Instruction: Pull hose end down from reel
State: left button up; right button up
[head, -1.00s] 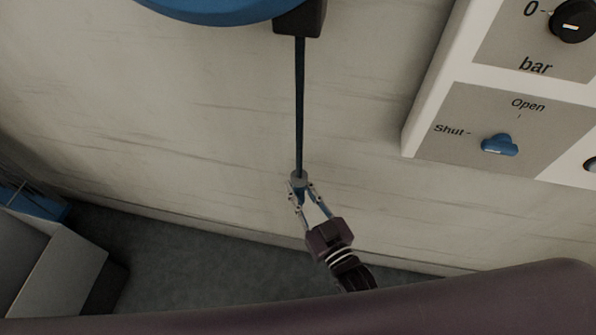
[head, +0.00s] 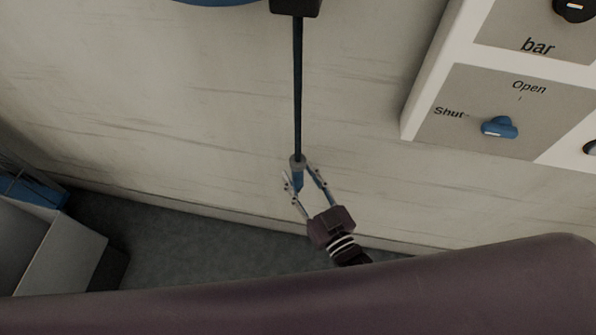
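The hose (head: 298,85) hangs straight down as a dark line from a dark outlet block (head: 296,6) under the blue reel (head: 215,1), mostly cut off at the top edge. The hose end (head: 298,178) has a grey collar and a blue tip. It hangs in front of the pale wall. My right gripper (head: 298,170) reaches up from below, with its fingers on either side of the hose end. The fingers look spread, with a gap showing on the right side of the tip. My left gripper is out of view.
A wall panel (head: 450,115) at the right carries a blue Shut/Open knob (head: 499,127), now pointing at neither label clearly, and a black dial (head: 574,8). A grey box (head: 60,250) stands on the floor at the lower left. The wall around the hose is clear.

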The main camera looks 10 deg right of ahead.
jog(key=v, duration=1)
jog(key=shift+s, duration=0.4)
jog(key=s+d+f+g+h, duration=0.1)
jog(key=s+d+f+g, duration=0.1)
jog(key=f, duration=0.7)
jog(key=s+d+f+g+h, duration=0.1)
jog(key=s+d+f+g, duration=0.15)
jog(key=f, duration=0.55)
jog(key=s+d+f+g+h, duration=0.1)
jog(key=f+g, duration=0.1)
jog(key=f, duration=0.7)
jog(key=s+d+f+g+h, duration=0.1)
jog(key=s+d+f+g, duration=0.3)
jog(key=s+f, duration=0.5)
jog(key=s+d+f+m+g+h, duration=0.1)
jog(key=s+d+f+g+h, duration=0.1)
jog(key=s+d+f+g, duration=0.3)
jog(key=s+f, duration=0.4)
jog(key=s, duration=0.3)
jog(key=shift+m+p, duration=0.3)
jog(key=shift+p, duration=0.05)
jog(key=shift+c, duration=0.5)
